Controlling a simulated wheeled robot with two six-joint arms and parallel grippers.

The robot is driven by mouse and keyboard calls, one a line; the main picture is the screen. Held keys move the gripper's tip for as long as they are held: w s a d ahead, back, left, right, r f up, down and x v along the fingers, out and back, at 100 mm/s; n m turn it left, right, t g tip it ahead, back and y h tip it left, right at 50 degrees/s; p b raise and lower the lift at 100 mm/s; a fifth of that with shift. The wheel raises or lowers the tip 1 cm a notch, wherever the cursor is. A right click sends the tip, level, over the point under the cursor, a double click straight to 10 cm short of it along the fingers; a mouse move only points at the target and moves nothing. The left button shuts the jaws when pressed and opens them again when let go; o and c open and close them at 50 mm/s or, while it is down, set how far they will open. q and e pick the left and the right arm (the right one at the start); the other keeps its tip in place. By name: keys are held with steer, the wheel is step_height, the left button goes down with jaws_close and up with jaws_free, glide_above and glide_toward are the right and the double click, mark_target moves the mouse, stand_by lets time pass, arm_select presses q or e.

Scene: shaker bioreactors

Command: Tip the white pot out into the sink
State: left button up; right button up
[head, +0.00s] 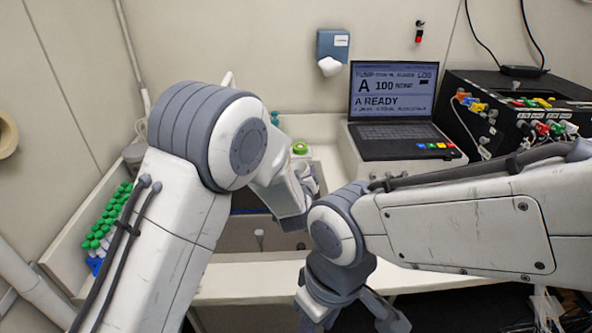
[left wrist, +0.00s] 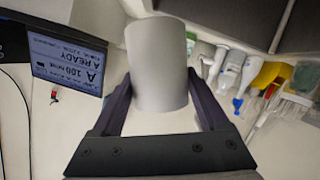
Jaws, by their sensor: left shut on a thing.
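The white pot (left wrist: 158,62) is a plain pale cylinder in the left wrist view. My left gripper (left wrist: 160,98) is shut on it, with a dark finger on each side. That view shows the laptop upside down. In the head view my left gripper (head: 302,190) is over the back right part of the sink (head: 255,236), and my arm hides most of the pot. I cannot see the pot's contents or tell its exact tilt. My right gripper (head: 358,306) hangs low at the front, partly cut off by the frame's bottom edge.
A laptop (head: 390,105) reading "READY" stands on a white unit behind my right arm. Black boxes with coloured connectors (head: 520,115) are at the right. A rack of green-capped tubes (head: 103,225) is left of the sink. A green tape roll (head: 299,148) lies behind the gripper.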

arm_select(q)
steer(key=shift+m+y, duration=0.7)
steer(key=shift+m, duration=0.2)
steer(key=shift+d+f+p, duration=0.1)
steer(key=shift+d+f, duration=0.3)
steer(key=shift+f, duration=0.3)
steer(key=shift+d+f+p, duration=0.1)
steer(key=shift+d+f, duration=0.3)
steer(key=shift+f, duration=0.3)
steer(key=shift+d+f+p, duration=0.1)
steer(key=shift+d+f, duration=0.3)
steer(key=shift+f, duration=0.3)
steer(key=shift+f+m+p, duration=0.2)
steer(key=shift+m+p, duration=0.2)
steer(key=shift+p, duration=0.4)
steer(key=shift+a+f+m+y, duration=0.1)
steer(key=shift+f+m+y, duration=0.2)
steer(key=shift+y, duration=0.1)
steer(key=shift+r+p, duration=0.15)
steer(key=shift+p, duration=0.15)
